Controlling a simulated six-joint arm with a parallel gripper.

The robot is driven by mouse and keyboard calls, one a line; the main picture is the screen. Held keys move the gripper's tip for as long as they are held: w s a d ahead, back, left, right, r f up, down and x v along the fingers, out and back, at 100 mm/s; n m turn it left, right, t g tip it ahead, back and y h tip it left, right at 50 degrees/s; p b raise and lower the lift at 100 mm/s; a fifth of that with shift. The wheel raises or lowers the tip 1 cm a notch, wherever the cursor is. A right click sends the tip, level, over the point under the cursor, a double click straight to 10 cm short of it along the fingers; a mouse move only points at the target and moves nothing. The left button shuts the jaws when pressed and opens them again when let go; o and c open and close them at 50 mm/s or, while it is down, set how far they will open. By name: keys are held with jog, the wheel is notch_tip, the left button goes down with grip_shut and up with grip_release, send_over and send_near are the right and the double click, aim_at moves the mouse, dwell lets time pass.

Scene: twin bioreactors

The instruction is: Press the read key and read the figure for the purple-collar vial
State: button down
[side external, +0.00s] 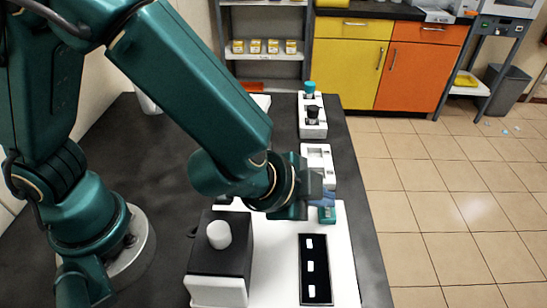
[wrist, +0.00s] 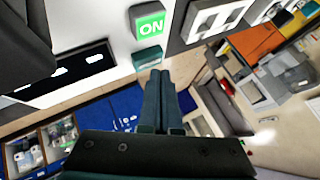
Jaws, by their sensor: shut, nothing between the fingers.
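My gripper (wrist: 160,76) is shut and empty. In the wrist view its fingertips are just below a small teal block (wrist: 147,57), which may be the read key; I cannot tell whether they touch it. A lit green sign reading "ON" (wrist: 151,24) is beside the block. In the side view my gripper (side external: 325,200) is low over a small green unit (side external: 327,215) at the white board's far right. A teal-capped vial (side external: 310,88) and a black-capped item (side external: 313,110) stand in a white rack (side external: 313,130). No purple collar or figure is readable.
A dark box with a white cylinder (side external: 219,235) on top stands left on the white board (side external: 272,265). A black strip (side external: 313,290) with white marks lies right of it. An emptier white holder (side external: 318,152) is behind my gripper. Tiled floor lies beyond the bench's right edge.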

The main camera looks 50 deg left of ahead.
aim_at(320, 212)
jog(key=shift+r, duration=0.25)
jog(key=shift+r, duration=2.5)
jog(key=w+a+r+n+t+y, duration=0.1)
jog(key=w+a+r+n+y, duration=0.1)
jog(key=a+r+n, duration=0.55)
jog(key=s+a+n+g+y, duration=0.1)
jog(key=s+a, duration=0.2)
jog(key=a, duration=0.2)
jog(key=s+a+n+y, duration=0.1)
jog(key=s+a+n, duration=0.15)
jog(key=a, duration=0.35)
jog(key=s+d+f+g+h, duration=0.2)
jog(key=s+f+g, duration=0.1)
jog(key=s, duration=0.7)
jog(key=shift+d+h, duration=0.3)
jog(key=shift+d, duration=0.1)
